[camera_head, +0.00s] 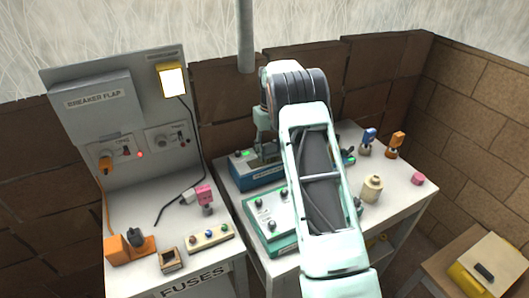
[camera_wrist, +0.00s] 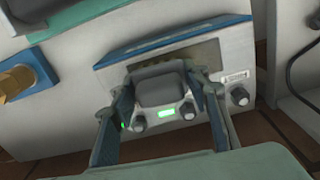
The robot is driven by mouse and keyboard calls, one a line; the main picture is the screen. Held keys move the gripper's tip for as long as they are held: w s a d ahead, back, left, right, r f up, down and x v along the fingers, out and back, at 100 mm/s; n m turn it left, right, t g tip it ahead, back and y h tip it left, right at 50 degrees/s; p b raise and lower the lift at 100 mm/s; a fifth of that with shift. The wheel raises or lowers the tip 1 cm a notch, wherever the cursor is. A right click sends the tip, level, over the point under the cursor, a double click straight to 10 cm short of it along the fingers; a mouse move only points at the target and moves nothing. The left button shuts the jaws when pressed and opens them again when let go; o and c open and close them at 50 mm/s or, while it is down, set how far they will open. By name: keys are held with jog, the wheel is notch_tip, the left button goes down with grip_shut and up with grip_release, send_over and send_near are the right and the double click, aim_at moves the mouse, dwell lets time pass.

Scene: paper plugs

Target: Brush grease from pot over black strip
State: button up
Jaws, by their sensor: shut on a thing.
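My gripper (camera_head: 265,146) is at the blue and grey box (camera_head: 252,172) on the right-hand table. In the wrist view the fingers (camera_wrist: 162,84) stand on either side of a dark grey rounded block (camera_wrist: 165,91), shut on it; I cannot tell whether it is the brush. Behind it is the box's pale front panel (camera_wrist: 236,62), with knobs and a green light. A dark strip (camera_wrist: 204,54) shows along the panel's upper part, partly covered by the block. A cream pot (camera_head: 372,189), possibly the grease pot, stands on the table right of my arm.
A teal box with knobs (camera_head: 268,218) lies in front of the blue box. Blue (camera_head: 368,136) and orange (camera_head: 397,142) plugs and a pink block (camera_head: 417,179) stand at the right. The fuse bench and its panel (camera_head: 120,130) are at the left. My arm hides the table's middle.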

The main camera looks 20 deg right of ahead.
aim_at(247, 166)
jog(key=shift+w+d+f, duration=0.1)
jog(key=shift+d, duration=0.55)
jog(key=shift+w+d+p, duration=0.15)
jog(key=shift+d+p, duration=0.15)
jog(key=shift+d, duration=0.5)
jog(key=shift+w+d+p, duration=0.15)
jog(key=shift+d+p, duration=0.15)
jog(key=shift+d, duration=0.45)
jog(key=shift+s+a+b, duration=0.25)
jog(key=shift+a+b, duration=0.05)
jog(key=shift+a, duration=0.95)
jog(key=shift+s+a+b, duration=0.25)
jog(key=shift+a+b, duration=0.1)
jog(key=shift+a, duration=0.9)
jog(key=shift+s+a+b, duration=0.25)
jog(key=shift+a+b, duration=0.05)
jog(key=shift+a, duration=0.95)
jog(key=shift+s+a, duration=0.15)
jog(key=shift+a, duration=0.75)
jog(key=shift+s+a, duration=0.2)
jog(key=shift+a, duration=0.75)
jog(key=shift+s+a, duration=0.15)
jog(key=shift+a, duration=0.75)
jog(key=shift+r, duration=0.25)
jog(key=shift+r+p, duration=1.65)
jog(key=shift+r, duration=1.3)
